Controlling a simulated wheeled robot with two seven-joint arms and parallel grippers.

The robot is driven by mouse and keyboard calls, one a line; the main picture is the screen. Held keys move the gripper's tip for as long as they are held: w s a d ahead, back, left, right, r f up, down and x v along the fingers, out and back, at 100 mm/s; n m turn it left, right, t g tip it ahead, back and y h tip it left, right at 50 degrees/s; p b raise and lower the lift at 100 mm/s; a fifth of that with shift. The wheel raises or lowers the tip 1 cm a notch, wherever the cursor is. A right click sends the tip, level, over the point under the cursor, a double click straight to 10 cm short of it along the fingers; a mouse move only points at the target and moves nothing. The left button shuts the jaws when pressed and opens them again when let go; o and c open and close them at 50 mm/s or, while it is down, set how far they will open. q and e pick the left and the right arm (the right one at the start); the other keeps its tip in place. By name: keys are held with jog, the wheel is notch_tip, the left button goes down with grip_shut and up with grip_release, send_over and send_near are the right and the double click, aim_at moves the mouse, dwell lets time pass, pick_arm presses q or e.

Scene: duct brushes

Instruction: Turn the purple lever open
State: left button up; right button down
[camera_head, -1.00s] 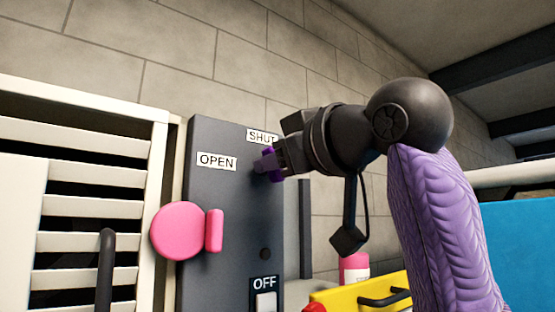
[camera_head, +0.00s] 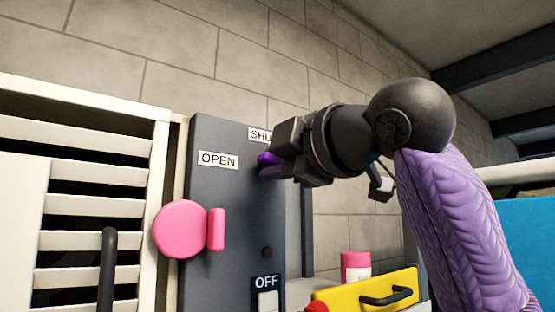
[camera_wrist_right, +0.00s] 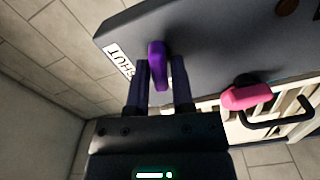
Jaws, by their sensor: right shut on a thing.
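The purple lever (camera_head: 266,158) sits on the dark grey panel (camera_head: 230,259), beside the OPEN label (camera_head: 218,160) and just below the SHUT label (camera_head: 260,134). My right gripper (camera_head: 277,163) is at the lever and hides part of it in the head view. In the right wrist view the lever (camera_wrist_right: 157,55) stands between the two fingers of the gripper (camera_wrist_right: 162,75), which are shut on it. The SHUT label (camera_wrist_right: 119,61) shows to the left of the lever there. My left gripper is not in view.
A pink round knob (camera_head: 181,229) juts from the panel's left side. A white louvred cabinet (camera_head: 100,209) with a dark handle stands left. An OFF switch (camera_head: 267,300) is low on the panel. A yellow box (camera_head: 340,299) and a pink container (camera_head: 355,266) are below my right arm.

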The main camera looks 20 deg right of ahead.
jog(key=shift+n, duration=1.3)
jog(key=shift+f+n, duration=0.1)
jog(key=shift+n, duration=0.2)
jog(key=c, duration=0.6)
grip_release()
jog(key=shift+s, duration=0.1)
jog(key=b+v, duration=0.4)
jog(key=v, duration=0.5)
jog(key=shift+s+d, duration=0.1)
jog(key=shift+s, duration=0.25)
